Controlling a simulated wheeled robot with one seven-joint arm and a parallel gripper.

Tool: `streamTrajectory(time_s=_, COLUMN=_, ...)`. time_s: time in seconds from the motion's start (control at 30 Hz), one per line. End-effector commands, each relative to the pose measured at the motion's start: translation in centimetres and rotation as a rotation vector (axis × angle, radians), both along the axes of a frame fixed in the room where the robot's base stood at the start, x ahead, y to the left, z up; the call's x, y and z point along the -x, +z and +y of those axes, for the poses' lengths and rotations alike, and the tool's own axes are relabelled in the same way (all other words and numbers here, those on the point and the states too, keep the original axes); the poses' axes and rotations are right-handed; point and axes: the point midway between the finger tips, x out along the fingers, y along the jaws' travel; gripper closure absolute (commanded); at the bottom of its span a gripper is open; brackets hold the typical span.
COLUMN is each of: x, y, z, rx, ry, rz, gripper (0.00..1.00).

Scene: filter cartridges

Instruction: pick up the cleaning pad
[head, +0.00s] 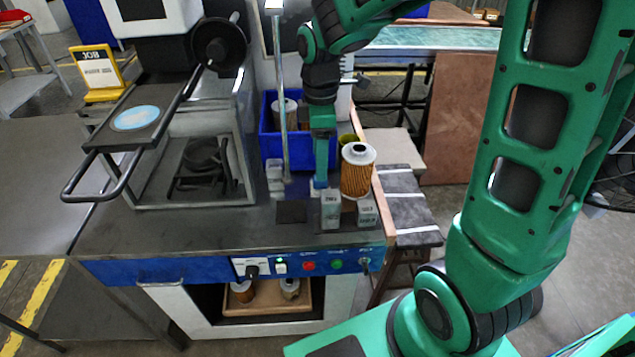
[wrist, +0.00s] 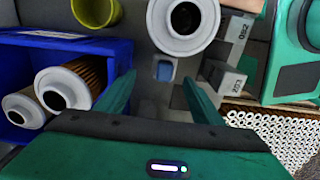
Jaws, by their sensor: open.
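A small blue pad with a grey border (wrist: 164,71), which looks like the cleaning pad, lies on the grey bench top. In the wrist view it is just beyond my fingertips and between their lines. My gripper (wrist: 157,82) is open and empty, pointing down at the bench. In the head view my gripper (head: 321,184) is low over the bench, left of the orange pleated filter cartridge (head: 357,178). The pad is not clearly visible in the head view, where my gripper is in the way. I cannot tell its height above the pad.
The cartridge's white end (wrist: 183,22) is close beyond the pad. Grey labelled blocks (head: 331,212) stand close by. A blue bin (wrist: 95,48) holding cartridges and a yellow cup (wrist: 97,9) are near. A dark flat square (head: 291,211) lies left; bare bench (head: 200,228) extends beyond it.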

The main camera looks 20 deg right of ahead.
Motion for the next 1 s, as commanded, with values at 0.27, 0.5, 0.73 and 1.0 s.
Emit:
streamTrajectory(time_s=0.27, x=0.2, y=-2.0, z=-0.2, rx=0.000, ry=-0.004, rz=0.001, gripper=0.39)
streamTrajectory(time_s=0.5, x=0.8, y=-5.3, z=0.1, rx=-0.001, ry=-0.004, rz=0.003, gripper=0.39)
streamTrajectory(time_s=0.73, x=0.7, y=-6.4, z=0.1, rx=0.000, ry=-0.004, rz=0.000, gripper=0.39)
streamTrajectory(time_s=1.0, x=0.7, y=-6.3, z=0.1, rx=-0.001, ry=-0.004, rz=-0.001, gripper=0.65)
